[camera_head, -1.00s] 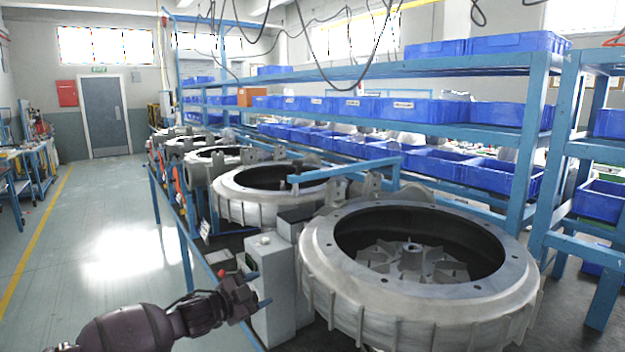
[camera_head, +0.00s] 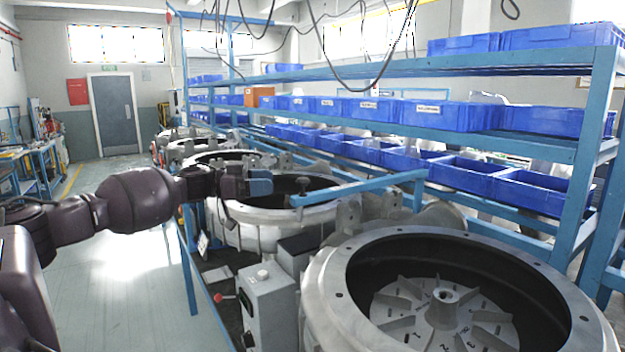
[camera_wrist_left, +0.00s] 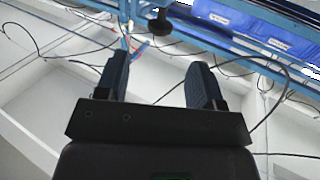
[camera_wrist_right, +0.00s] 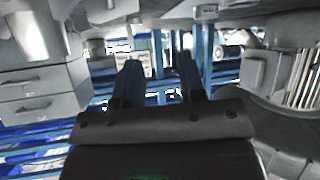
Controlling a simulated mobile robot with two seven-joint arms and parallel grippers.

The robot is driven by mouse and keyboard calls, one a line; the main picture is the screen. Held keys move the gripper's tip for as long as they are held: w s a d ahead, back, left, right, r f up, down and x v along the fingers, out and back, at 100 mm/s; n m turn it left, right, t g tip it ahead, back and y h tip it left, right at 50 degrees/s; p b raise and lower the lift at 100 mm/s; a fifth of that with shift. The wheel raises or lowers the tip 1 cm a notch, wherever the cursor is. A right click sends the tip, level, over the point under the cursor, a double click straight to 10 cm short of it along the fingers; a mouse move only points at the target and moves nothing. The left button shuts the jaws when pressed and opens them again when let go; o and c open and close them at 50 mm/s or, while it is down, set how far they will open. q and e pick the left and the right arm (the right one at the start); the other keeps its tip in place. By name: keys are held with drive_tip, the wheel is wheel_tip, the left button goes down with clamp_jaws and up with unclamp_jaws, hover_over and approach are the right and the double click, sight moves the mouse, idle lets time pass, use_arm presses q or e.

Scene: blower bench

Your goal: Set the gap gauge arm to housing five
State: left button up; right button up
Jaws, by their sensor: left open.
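A blue bar (camera_head: 365,188), which looks like the gap gauge arm, runs level from a blue post on the right. Its free end is over the second housing (camera_head: 235,236). My left gripper (camera_head: 262,182) is open and empty, just left of that free end; I cannot tell whether they touch. In the left wrist view, the open fingers (camera_wrist_left: 160,85) are below a dark round knob (camera_wrist_left: 160,22). The nearest housing (camera_head: 322,300) holds a finned rotor (camera_head: 445,318) with small numbers. I cannot tell which housing is five. My right gripper (camera_wrist_right: 160,80) is open and empty, outside the head view.
More housings line the bench toward the back. A blue shelf rack (camera_head: 450,63) with blue bins (camera_head: 435,114) stands behind. The aisle floor (camera_head: 120,285) on the left is clear.

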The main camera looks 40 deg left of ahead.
sight(303, 178)
drive_tip(key=shift+s+d+f, duration=0.1)
drive_tip(key=shift+s+d, duration=0.2)
drive_tip(key=shift+s, duration=0.1)
drive_tip(key=shift+s+d+f, duration=0.15)
drive_tip(key=shift+s, duration=0.05)
drive_tip(key=shift+w+r, duration=0.15)
drive_tip(key=shift+r, duration=0.05)
use_arm(q)
drive_tip(key=p+x, duration=0.2)
drive_tip(key=x, duration=0.7)
drive_tip(key=shift+w+d, duration=0.15)
use_arm(e)
drive_tip(key=shift+a+r, duration=0.35)
drive_tip(key=shift+r, duration=0.1)
use_arm(q)
drive_tip(key=shift+w+d+p, duration=0.3)
drive_tip(key=shift+w+d, duration=0.15)
drive_tip(key=shift+w, duration=0.1)
use_arm(e)
drive_tip(key=shift+s+d+g, duration=0.1)
drive_tip(key=shift+s+g, duration=0.2)
use_arm(q)
clamp_jaws()
